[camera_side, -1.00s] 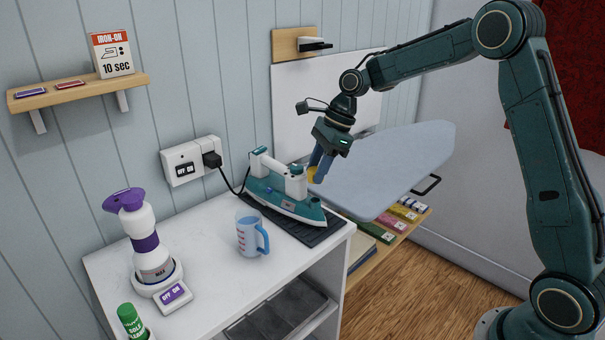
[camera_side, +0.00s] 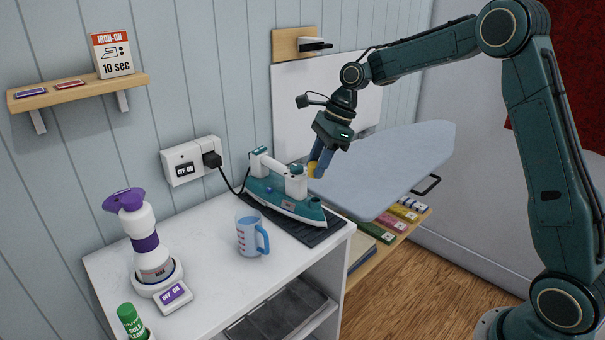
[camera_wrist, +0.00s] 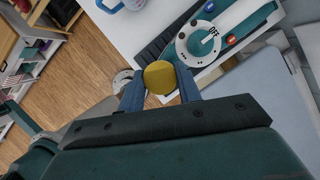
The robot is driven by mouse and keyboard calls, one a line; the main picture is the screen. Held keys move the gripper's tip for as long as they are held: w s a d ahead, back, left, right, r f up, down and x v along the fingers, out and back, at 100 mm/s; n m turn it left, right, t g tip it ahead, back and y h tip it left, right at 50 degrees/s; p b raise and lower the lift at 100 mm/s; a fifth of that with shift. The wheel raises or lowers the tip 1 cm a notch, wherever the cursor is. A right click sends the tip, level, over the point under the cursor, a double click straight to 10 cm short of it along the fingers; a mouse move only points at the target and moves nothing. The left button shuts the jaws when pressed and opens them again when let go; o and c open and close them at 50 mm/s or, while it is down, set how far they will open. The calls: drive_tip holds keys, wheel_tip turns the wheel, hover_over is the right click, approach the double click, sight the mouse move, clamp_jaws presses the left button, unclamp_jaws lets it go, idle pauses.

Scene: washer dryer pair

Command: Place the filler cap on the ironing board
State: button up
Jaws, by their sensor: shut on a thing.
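The filler cap (camera_wrist: 160,77) is a small yellow round piece between my blue fingertips in the wrist view. It shows as a yellow spot in the side view (camera_side: 312,169). My gripper (camera_side: 318,163) is shut on it and holds it in the air, close to the right of the iron. In the wrist view my gripper (camera_wrist: 161,88) has one finger on each side of the cap. The ironing board (camera_side: 395,165) is a pale blue-grey surface to the right of and behind the iron; its near part shows at the right in the wrist view (camera_wrist: 262,90).
The teal and white iron (camera_side: 285,190) stands on a dark mat on the white counter (camera_side: 205,250). A blue measuring mug (camera_side: 250,233) and a white and purple device (camera_side: 148,245) stand on the counter. Coloured items (camera_side: 392,222) lie on a shelf below the board. The board's top is clear.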

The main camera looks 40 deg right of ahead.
drive_tip(key=shift+d, duration=0.1)
drive_tip(key=w+d+f, duration=0.2)
drive_tip(key=d+f, duration=0.2)
drive_tip(key=d, duration=0.7)
hover_over(354, 195)
drive_tip(key=d, duration=0.1)
wheel_tip(354, 195, down, 3)
drive_tip(key=shift+s+f, duration=0.2)
drive_tip(key=shift+f, duration=1.8)
drive_tip(key=shift+s+f, duration=0.15)
drive_tip(key=shift+f, duration=1.8)
drive_tip(key=shift+f, duration=0.1)
drive_tip(key=o, duration=1.1)
drive_tip(key=shift+d, duration=0.1)
drive_tip(key=v, duration=1.2)
